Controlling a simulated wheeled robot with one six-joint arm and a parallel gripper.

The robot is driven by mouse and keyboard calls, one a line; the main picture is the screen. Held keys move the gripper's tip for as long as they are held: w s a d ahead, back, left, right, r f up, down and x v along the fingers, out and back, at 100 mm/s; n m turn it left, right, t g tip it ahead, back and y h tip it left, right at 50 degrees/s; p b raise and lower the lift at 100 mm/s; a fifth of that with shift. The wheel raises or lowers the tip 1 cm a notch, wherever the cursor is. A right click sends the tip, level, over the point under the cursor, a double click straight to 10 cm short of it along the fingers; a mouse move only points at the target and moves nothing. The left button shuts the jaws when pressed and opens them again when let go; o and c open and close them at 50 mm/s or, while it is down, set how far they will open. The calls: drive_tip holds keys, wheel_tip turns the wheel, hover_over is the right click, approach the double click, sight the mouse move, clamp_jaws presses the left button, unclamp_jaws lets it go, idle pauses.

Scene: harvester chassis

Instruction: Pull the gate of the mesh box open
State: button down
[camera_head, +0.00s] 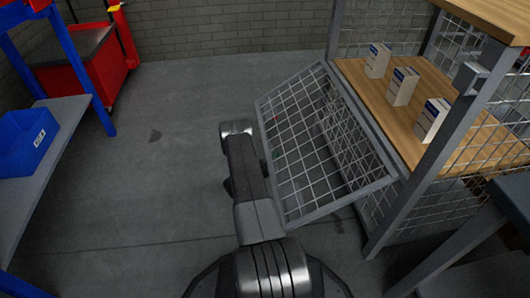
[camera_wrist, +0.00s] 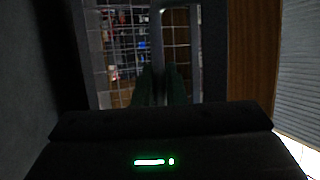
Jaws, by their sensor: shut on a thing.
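The mesh box (camera_head: 450,115) stands at the right in the head view, with a grey frame and wire sides. Its gate (camera_head: 315,150), a grey-framed wire panel, is swung outward from the box's front, and the opening above the wooden shelf is clear. In the wrist view, my gripper (camera_wrist: 162,85) is shut on a grey bar of the gate (camera_wrist: 193,45); whether it is a handle or the frame is hard to tell in the dark. In the head view, my arm reaches beside the gate's outer edge, and my fingertips are hidden.
Several white-and-blue cartons (camera_head: 402,87) stand on the box's wooden shelf (camera_head: 365,95). A blue bin (camera_head: 25,138) sits on a bench at the left. A red cabinet (camera_head: 85,65) stands at the back left. The grey floor (camera_head: 170,170) between is clear.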

drive_tip(key=shift+n+t+h, duration=0.6)
drive_tip(key=shift+w+d+f, duration=0.25)
drive_tip(key=shift+d+f, duration=0.75)
drive_tip(key=shift+w+d+f, duration=0.2)
drive_tip(key=shift+d+f, duration=0.75)
drive_tip(key=c, duration=1.5)
unclamp_jaws()
